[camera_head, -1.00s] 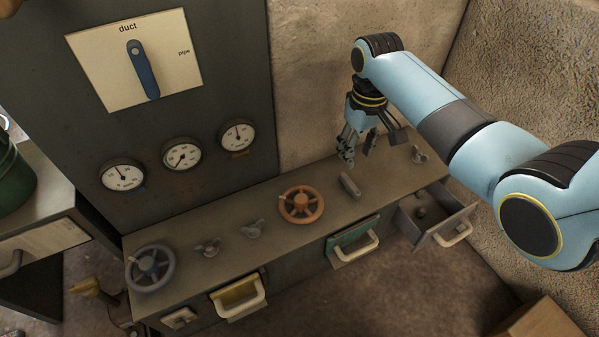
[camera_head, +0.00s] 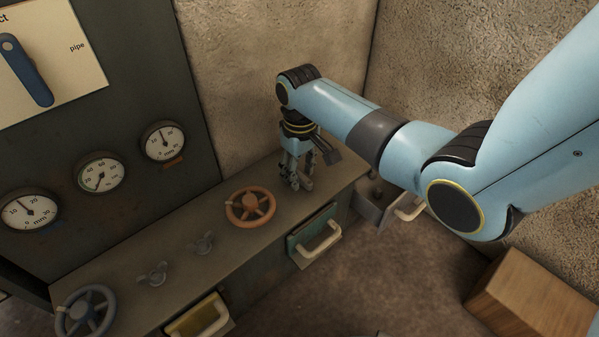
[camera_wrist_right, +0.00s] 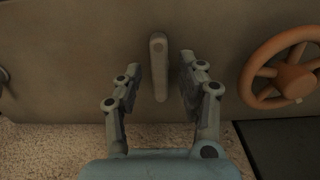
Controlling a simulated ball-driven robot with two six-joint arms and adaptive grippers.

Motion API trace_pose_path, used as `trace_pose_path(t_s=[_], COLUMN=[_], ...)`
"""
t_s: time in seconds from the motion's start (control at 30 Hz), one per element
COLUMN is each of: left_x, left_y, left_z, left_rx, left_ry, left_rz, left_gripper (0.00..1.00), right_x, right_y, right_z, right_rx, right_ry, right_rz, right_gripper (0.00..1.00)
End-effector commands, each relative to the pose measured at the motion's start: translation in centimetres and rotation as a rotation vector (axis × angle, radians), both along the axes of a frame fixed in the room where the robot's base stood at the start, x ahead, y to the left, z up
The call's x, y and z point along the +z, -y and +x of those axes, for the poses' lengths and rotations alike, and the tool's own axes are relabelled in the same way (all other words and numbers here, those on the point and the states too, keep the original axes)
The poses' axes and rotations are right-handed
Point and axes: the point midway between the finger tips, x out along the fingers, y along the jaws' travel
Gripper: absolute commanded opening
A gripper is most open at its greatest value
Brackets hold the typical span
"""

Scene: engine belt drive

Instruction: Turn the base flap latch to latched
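A small grey bar-shaped lever (camera_wrist_right: 158,50), which looks like the base flap latch, stands on the bench top. In the wrist view it points lengthwise away from my gripper's palm. My right gripper (camera_head: 301,184) is above the bench, to the right of the orange wheel. In the wrist view the right gripper (camera_wrist_right: 160,84) is open, with one finger on each side of the lever. Gaps show on both sides, and I see no contact. In the head view the gripper hides the lever. My left gripper is not in view.
The orange handwheel (camera_head: 251,208) is close beside the right gripper. An open drawer (camera_head: 378,206) juts from the bench's right end. A wooden box (camera_head: 535,295) is on the floor at right.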

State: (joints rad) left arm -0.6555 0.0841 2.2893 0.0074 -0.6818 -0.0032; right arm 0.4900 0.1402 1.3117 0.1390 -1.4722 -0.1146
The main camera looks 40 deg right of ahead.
Motion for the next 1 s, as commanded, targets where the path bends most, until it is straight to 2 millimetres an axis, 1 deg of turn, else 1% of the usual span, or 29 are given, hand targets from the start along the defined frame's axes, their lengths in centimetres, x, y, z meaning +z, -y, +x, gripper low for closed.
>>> trace_pose_path(t_s=[0.07,0.37,0.43,0.6,0.7,1.0], left_x=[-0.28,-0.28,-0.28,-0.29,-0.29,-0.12], left_y=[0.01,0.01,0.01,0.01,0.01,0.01], left_z=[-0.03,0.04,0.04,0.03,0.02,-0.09], left_rx=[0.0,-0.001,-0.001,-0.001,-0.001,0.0], left_ry=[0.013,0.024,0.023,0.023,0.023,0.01], left_rz=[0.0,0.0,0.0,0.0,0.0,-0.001], left_gripper=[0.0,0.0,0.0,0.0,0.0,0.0], right_x=[-0.28,-0.26,-0.27,-0.27,-0.28,-0.2], right_y=[-0.01,-0.01,-0.01,-0.01,-0.01,-0.02], right_z=[0.0,0.04,0.03,0.02,0.01,0.02], right_rx=[0.0,0.0,0.0,0.0,0.0,0.013], right_ry=[0.0,0.001,0.001,0.0,0.0,0.0], right_rz=[0.0,0.0,0.0,0.0,0.0,0.001], right_gripper=[0.39,0.39,0.33,0.11,0.0,0.0])
